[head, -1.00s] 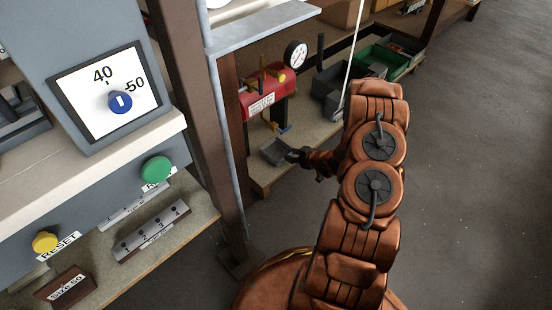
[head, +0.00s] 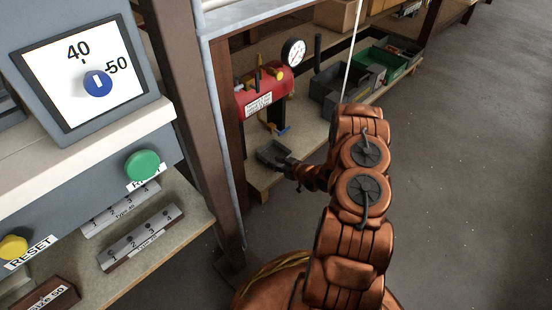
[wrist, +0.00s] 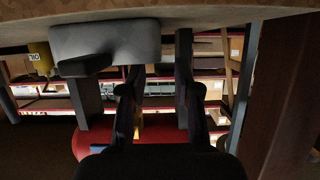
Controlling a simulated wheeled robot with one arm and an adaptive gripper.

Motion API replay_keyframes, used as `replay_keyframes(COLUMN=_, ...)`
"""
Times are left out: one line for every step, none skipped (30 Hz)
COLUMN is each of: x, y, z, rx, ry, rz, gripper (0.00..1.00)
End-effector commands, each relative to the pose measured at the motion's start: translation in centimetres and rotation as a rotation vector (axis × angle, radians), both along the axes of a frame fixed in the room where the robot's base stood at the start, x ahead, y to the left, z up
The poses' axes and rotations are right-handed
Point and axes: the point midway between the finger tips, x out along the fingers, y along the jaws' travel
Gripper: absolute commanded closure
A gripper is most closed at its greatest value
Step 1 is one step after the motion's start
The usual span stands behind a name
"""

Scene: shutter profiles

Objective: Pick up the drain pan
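The drain pan (head: 272,152) is a small dark grey tray. It sits on the wooden bench near its front edge, below the red machine. My gripper (head: 290,166) is just right of the pan in the head view, with its fingers pointing toward it. In the wrist view, which looks upside down, the grey pan (wrist: 110,40) is at upper left, against the bench surface. The two dark fingers of my gripper (wrist: 160,60) are apart with an empty gap between them. The left finger is close beside the pan; I cannot tell whether it touches.
The red machine (head: 262,98) with a gauge (head: 293,52) stands behind the pan. Grey bins (head: 335,88) and a green bin (head: 382,64) stand further right on the bench. A brown post (head: 205,140) and the control panel (head: 85,130) are at left. The floor at right is clear.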

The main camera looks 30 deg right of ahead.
Motion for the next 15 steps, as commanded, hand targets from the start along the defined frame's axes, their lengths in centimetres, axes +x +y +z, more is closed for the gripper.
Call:
replay_keyframes(x=0.4, y=0.2, z=-0.3, rx=0.000, ry=0.000, rz=0.002, gripper=0.68)
replay_keyframes(x=0.7, y=0.3, z=-0.4, rx=-0.001, ry=0.000, rz=0.003, gripper=0.68)
replay_keyframes(x=1.1, y=0.4, z=-0.7, rx=-0.001, ry=-0.001, rz=0.003, gripper=0.68)
replay_keyframes(x=1.5, y=0.5, z=-0.9, rx=-0.001, ry=0.000, rz=0.003, gripper=0.68)
replay_keyframes(x=2.0, y=0.6, z=-1.1, rx=-0.002, ry=-0.001, rz=0.004, gripper=0.68)
replay_keyframes(x=2.5, y=0.8, z=-1.4, rx=-0.002, ry=0.000, rz=0.005, gripper=0.68)
replay_keyframes(x=2.9, y=0.8, z=-1.6, rx=-0.001, ry=0.001, rz=0.004, gripper=0.68)
replay_keyframes(x=3.3, y=0.9, z=-1.8, rx=0.000, ry=0.002, rz=0.003, gripper=0.68)
replay_keyframes(x=3.7, y=1.1, z=-2.0, rx=0.000, ry=0.002, rz=0.003, gripper=0.68)
replay_keyframes(x=4.1, y=1.1, z=-2.1, rx=0.000, ry=0.002, rz=0.003, gripper=0.68)
replay_keyframes(x=4.3, y=1.2, z=-2.2, rx=-0.001, ry=0.002, rz=0.002, gripper=0.68)
replay_keyframes(x=4.7, y=1.2, z=-2.3, rx=0.001, ry=0.001, rz=0.002, gripper=0.68)
replay_keyframes(x=4.9, y=1.3, z=-2.3, rx=0.001, ry=0.001, rz=0.002, gripper=0.68)
replay_keyframes(x=5.0, y=1.3, z=-2.3, rx=0.001, ry=0.000, rz=0.002, gripper=0.68)
replay_keyframes(x=5.2, y=1.3, z=-2.3, rx=-0.001, ry=0.000, rz=0.001, gripper=0.68)
